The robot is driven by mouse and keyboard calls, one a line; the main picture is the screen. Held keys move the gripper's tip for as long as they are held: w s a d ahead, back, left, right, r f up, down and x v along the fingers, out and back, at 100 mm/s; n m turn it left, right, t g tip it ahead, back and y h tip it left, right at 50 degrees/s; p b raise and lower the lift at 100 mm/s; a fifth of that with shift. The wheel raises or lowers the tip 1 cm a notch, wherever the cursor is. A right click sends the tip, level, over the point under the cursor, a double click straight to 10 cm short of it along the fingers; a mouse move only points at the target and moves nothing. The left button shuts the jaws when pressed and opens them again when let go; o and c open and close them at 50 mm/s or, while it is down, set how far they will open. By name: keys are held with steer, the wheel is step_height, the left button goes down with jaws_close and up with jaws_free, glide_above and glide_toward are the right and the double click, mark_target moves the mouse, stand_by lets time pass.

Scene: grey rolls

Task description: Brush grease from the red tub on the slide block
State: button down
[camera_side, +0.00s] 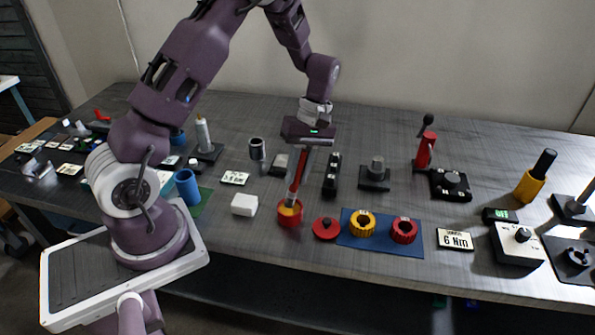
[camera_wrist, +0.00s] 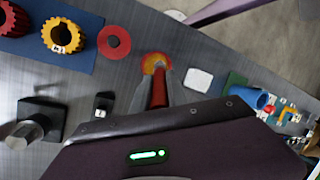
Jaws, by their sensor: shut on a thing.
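My gripper (camera_side: 305,146) is shut on a red-handled brush (camera_side: 299,172), which points down, slightly tilted. The brush's lower end is at the mouth of the red tub (camera_side: 289,218), with yellow-orange grease showing there. In the wrist view the tub (camera_wrist: 157,62) lies just beyond the fingertips (camera_wrist: 160,90), and the bristles are hidden. A long black block with a rail-like shape (camera_side: 332,175), perhaps the slide block, stands right of the brush. Part of a black block (camera_wrist: 103,102) shows beside my gripper in the wrist view. I cannot tell whether any grease is on it.
A red lid (camera_side: 326,228) lies right of the tub, beside a blue mat (camera_side: 379,243) with a yellow ring (camera_side: 362,222) and a red ring (camera_side: 403,230). A white block (camera_side: 244,205) is on the left. A black block with a grey post (camera_side: 376,174) stands behind the mat.

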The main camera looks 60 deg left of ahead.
steer(key=shift+f, duration=0.7)
stand_by(1.4)
steer(key=shift+r, duration=3.55)
steer(key=w+d+m+t+y, duration=0.15)
steer(key=d+m+y, duration=0.4)
steer(key=m, duration=1.05)
steer(key=w+a+r+t, duration=0.1)
steer(key=w+a, duration=0.2)
steer(key=a, duration=0.3)
steer(key=w+a+r+n+t, duration=0.1)
steer(key=w+a+r, duration=0.1)
steer(key=a, duration=0.4)
steer(key=w+a+r+t, duration=0.1)
steer(key=w+a, duration=0.2)
steer(key=a, duration=0.2)
steer(key=shift+h, duration=0.35)
steer(key=shift+s+a+f, duration=0.1)
steer(key=shift+a+f, duration=0.05)
steer(key=shift+f, duration=2.05)
steer(key=shift+r, duration=0.1)
